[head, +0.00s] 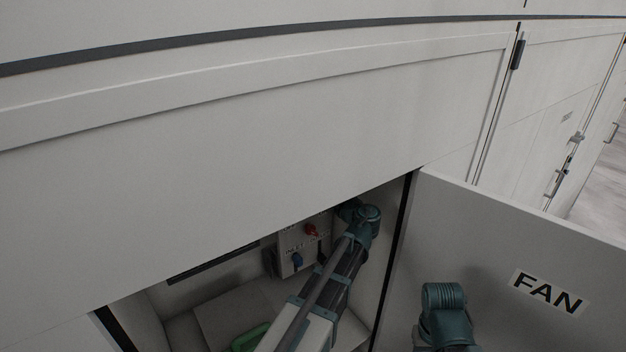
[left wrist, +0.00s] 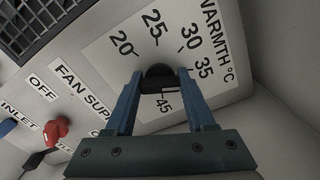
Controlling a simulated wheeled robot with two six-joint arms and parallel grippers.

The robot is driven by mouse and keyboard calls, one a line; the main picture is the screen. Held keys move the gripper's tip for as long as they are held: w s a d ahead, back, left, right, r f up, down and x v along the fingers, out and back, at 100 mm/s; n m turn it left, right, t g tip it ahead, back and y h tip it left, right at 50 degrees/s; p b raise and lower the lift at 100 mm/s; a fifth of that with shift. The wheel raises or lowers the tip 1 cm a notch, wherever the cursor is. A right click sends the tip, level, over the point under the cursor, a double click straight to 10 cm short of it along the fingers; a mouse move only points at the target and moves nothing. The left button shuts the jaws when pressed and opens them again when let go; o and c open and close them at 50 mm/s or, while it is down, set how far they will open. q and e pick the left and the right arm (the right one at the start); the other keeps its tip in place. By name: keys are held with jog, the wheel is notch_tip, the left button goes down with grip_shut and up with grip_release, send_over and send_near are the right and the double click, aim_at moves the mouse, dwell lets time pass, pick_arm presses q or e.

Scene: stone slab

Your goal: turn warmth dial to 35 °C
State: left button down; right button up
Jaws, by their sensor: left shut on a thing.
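The black warmth dial (left wrist: 158,71) sits on a pale scale plate (left wrist: 101,56) marked WARMTH °C in the left wrist view. The numbers 20, 25, 30, 35 and 45 show around it. My left gripper (left wrist: 159,80) has its blue fingers on either side of the dial and is shut on it. The fingers cover part of the scale, and I cannot tell which number the dial points to. In the head view my left arm reaches into the open cabinet; its fingertips and the dial are hidden there. My right gripper is not in view.
On the control panel (head: 289,243) are a red knob (head: 311,230) and a blue knob (head: 297,260), left of my arm. The open door labelled FAN (head: 490,240) stands at the right. A green object (head: 250,338) lies low in the cabinet. A dark grille (left wrist: 38,28) is beside the scale.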

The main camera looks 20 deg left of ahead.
pick_arm(q)
jog(key=shift+c, duration=1.2)
grip_release()
jog(key=v, duration=1.4)
jog(key=s+d+f+n+g+h+b, duration=0.2)
jog(key=s+f+h+b, duration=0.15)
jog(key=f, duration=0.55)
jog(key=s+d+f+n+g+h+b, duration=0.1)
jog(key=s+f+h+b, duration=0.2)
jog(key=f, duration=0.5)
jog(key=s+d+f+n+g+h+b, duration=0.1)
jog(key=s+d+f+n+g+b, duration=0.2)
jog(key=f, duration=0.6)
jog(key=s+d+f+n+g+h+b, duration=0.1)
jog(key=s+d+f+g+h+b, duration=0.2)
jog(key=s+d+f+h+b, duration=0.4)
jog(key=s+d+f, duration=0.3)
jog(key=f, duration=0.2)
jog(key=shift+f, duration=0.2)
